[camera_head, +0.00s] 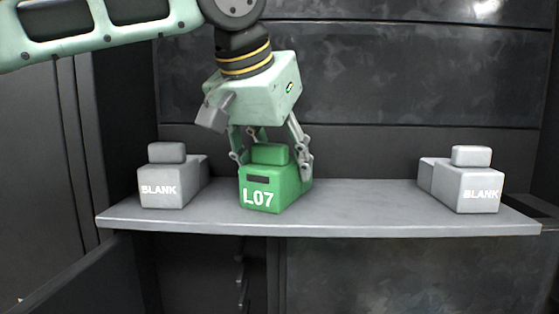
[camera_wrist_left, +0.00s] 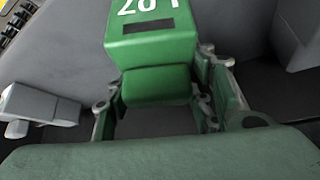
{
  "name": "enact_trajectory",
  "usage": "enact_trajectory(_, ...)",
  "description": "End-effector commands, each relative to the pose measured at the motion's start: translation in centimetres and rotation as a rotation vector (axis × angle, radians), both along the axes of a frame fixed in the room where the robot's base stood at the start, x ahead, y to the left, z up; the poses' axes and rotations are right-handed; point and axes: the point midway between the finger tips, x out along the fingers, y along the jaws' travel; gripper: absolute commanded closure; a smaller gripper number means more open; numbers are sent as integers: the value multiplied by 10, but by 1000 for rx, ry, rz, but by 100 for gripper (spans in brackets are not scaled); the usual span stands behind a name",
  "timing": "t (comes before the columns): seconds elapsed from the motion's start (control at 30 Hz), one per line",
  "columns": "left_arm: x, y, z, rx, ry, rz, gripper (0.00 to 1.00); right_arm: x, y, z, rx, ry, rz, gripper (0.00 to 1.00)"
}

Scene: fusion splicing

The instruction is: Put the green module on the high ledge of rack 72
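Whether the finger pads press on the module or stand slightly apart is unclear. No rack number is visible. My right gripper is not in view.
A grey BLANK module (camera_head: 165,188) stands left on the ledge and another BLANK module (camera_head: 475,190) stands right. The ledge is bare between the green module and the right blank. Dark panels stand behind, and a dark side wall (camera_head: 35,170) is at left.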

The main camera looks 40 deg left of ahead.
Motion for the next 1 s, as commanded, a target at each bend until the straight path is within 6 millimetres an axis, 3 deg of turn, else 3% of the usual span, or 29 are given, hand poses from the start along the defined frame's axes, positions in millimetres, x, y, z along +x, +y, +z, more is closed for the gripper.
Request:
enact_trajectory(0.2,0,0,0,0,1,0,33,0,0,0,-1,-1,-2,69)
enact_trajectory(0.57,-2,-1,4,-1,-2,-1,33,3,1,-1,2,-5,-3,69)
enact_trajectory(0.77,-18,-3,30,-1,-4,-1,33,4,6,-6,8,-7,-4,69)
enact_trajectory(1.0,-46,-8,74,-2,-3,-2,33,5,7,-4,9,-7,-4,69)
